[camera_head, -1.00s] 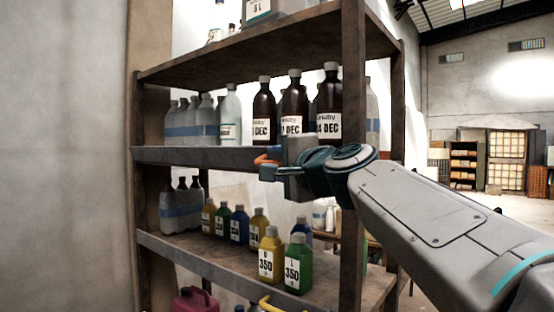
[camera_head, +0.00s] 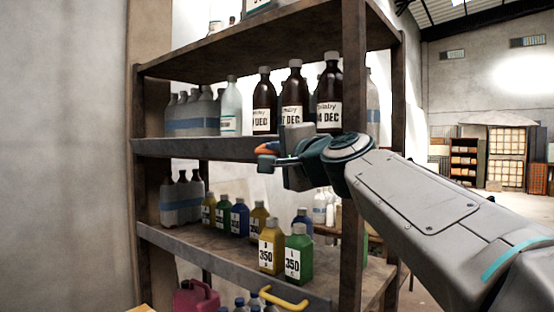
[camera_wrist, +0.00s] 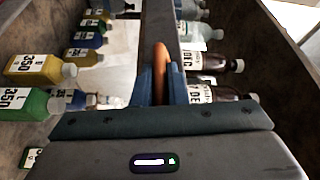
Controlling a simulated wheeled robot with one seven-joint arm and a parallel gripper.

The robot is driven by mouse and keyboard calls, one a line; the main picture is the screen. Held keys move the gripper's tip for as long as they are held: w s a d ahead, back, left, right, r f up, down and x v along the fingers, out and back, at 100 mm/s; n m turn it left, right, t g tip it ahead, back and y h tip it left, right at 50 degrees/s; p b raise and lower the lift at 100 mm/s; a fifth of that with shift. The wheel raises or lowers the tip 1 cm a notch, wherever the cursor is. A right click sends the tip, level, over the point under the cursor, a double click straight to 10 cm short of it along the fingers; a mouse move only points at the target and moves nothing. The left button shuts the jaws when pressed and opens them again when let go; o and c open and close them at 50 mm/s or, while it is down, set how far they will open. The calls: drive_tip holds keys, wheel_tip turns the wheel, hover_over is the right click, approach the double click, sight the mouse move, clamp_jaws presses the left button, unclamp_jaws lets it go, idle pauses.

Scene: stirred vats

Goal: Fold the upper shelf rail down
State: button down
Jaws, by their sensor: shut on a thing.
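The upper shelf rail (camera_head: 190,148) is a grey bar along the front edge of the middle shelf, standing upright before the bottles. Its orange handle (camera_head: 268,148) shows near the rail's middle, partly hidden by my gripper (camera_head: 270,158). In the wrist view my gripper (camera_wrist: 161,88) is shut on the orange handle (camera_wrist: 161,62), which stands between its two fingers. The rail (camera_wrist: 160,15) runs away behind the handle there.
Brown bottles (camera_head: 295,95) and clear bottles (camera_head: 230,105) stand behind the upper rail. A wooden post (camera_head: 353,200) stands close behind my arm.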

drive_tip(key=shift+w+d+f+n+g+y+b, duration=0.15)
drive_tip(key=shift+f+n+y+b, duration=0.9)
drive_tip(key=shift+n+b, duration=2.35)
drive_tip(key=shift+w+d+f+n+g+y+b, duration=0.1)
drive_tip(key=shift+f+n+y+b, duration=1.5)
drive_tip(key=shift+b, duration=3.05)
drive_tip(key=shift+w+d+f+n+g+y+b, duration=0.2)
drive_tip(key=shift+n+y+b, duration=0.65)
drive_tip(key=shift+n+b, duration=2.8)
drive_tip(key=shift+b, duration=0.45)
drive_tip(key=c, duration=1.5)
unclamp_jaws()
drive_tip(key=shift+o, duration=0.2)
drive_tip(key=shift+s+a+m, duration=0.1)
drive_tip(key=shift+m, duration=0.25)
